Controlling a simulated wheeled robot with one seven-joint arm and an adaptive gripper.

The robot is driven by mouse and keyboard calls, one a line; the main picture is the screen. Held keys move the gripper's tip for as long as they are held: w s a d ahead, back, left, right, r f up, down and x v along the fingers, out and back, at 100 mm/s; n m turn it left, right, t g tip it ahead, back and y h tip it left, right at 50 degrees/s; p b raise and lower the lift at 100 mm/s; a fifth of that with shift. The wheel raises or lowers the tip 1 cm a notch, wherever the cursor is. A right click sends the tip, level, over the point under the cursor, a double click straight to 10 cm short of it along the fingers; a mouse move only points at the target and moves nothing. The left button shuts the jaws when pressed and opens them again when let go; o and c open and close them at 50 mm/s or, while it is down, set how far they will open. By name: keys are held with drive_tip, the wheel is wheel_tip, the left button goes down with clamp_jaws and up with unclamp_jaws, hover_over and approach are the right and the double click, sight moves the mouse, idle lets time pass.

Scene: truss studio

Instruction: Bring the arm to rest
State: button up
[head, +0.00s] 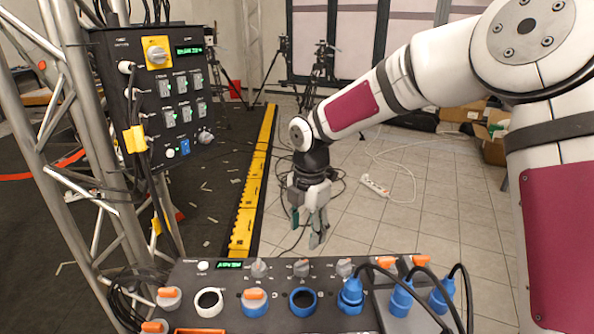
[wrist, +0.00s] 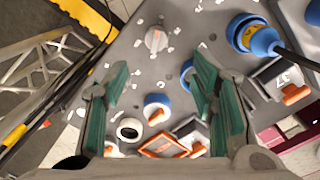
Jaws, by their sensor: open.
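My gripper (head: 308,228) hangs from my arm in the middle of the head view, fingers pointing down. It is beyond the far edge of the lower control panel (head: 205,280) in that picture. In the wrist view my gripper (wrist: 160,95) shows two green-padded fingers spread apart with nothing between them. Past the fingers the wrist view shows a grey panel face with a grey knob (wrist: 156,39) and a white ring (wrist: 129,129). The arm bends down from the upper right of the head view.
An upright control panel (head: 145,50) with switches is fixed to a metal truss (head: 62,110) at left. Blue plugs (head: 401,298) with black cables stand on the lower panel's right. A yellow floor strip (head: 250,195), tripods (head: 318,65) and a power strip (head: 375,186) lie beyond. Tiled floor is mostly clear.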

drive_tip(key=s+d+r+m+t+h+p, duration=0.1)
drive_tip(key=s+d+r+m, duration=0.55)
drive_tip(key=s+r, duration=0.2)
drive_tip(key=s+d+r+m+t+h+p, duration=0.1)
drive_tip(key=s+d+r+m+p, duration=0.1)
drive_tip(key=s+d+r+m, duration=0.45)
drive_tip(key=s+d+r+m+t+p, duration=0.1)
drive_tip(key=s+r+m, duration=0.1)
drive_tip(key=s+m, duration=0.4)
drive_tip(key=s+d+r+m+y+p, duration=0.1)
drive_tip(key=s+d+r+m, duration=0.1)
drive_tip(key=s+m, duration=0.5)
drive_tip(key=s, duration=0.6)
drive_tip(key=shift+r+t+y, duration=0.15)
drive_tip(key=shift+t+y, duration=0.15)
drive_tip(key=shift+t, duration=0.1)
drive_tip(key=shift+s, duration=0.1)
